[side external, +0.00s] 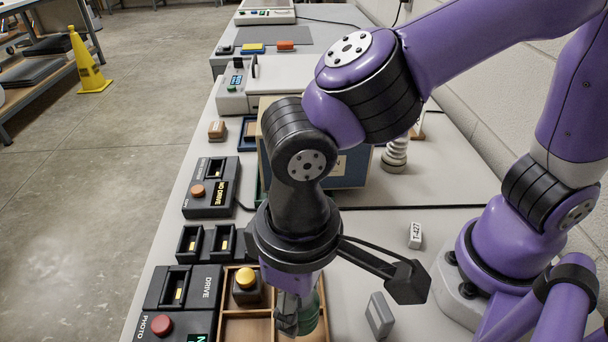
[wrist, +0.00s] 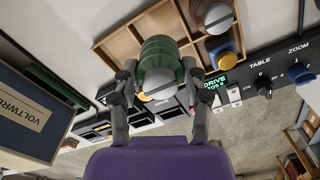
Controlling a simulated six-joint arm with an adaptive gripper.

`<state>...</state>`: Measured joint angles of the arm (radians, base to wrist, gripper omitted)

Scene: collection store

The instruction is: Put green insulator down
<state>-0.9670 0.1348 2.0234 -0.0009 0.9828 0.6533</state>
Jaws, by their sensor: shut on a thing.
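The green insulator (wrist: 160,52) is ribbed and rounded. My gripper (wrist: 160,72) is shut on it, one finger on each side. In the side view the insulator (side external: 311,316) shows partly behind my gripper (side external: 288,318), over the right part of a wooden compartment tray (side external: 232,330). The tray (wrist: 113,44) also shows behind the insulator in the wrist view. I cannot tell whether the insulator touches the tray floor.
A yellow-topped piece (side external: 246,279) stands in the tray's back left. Control boxes (side external: 200,283) line the left. A grey block (side external: 380,315) lies to the right, with a T-427 tag (side external: 415,235) behind. A blue box (side external: 352,170) and a white insulator (side external: 396,153) stand farther back.

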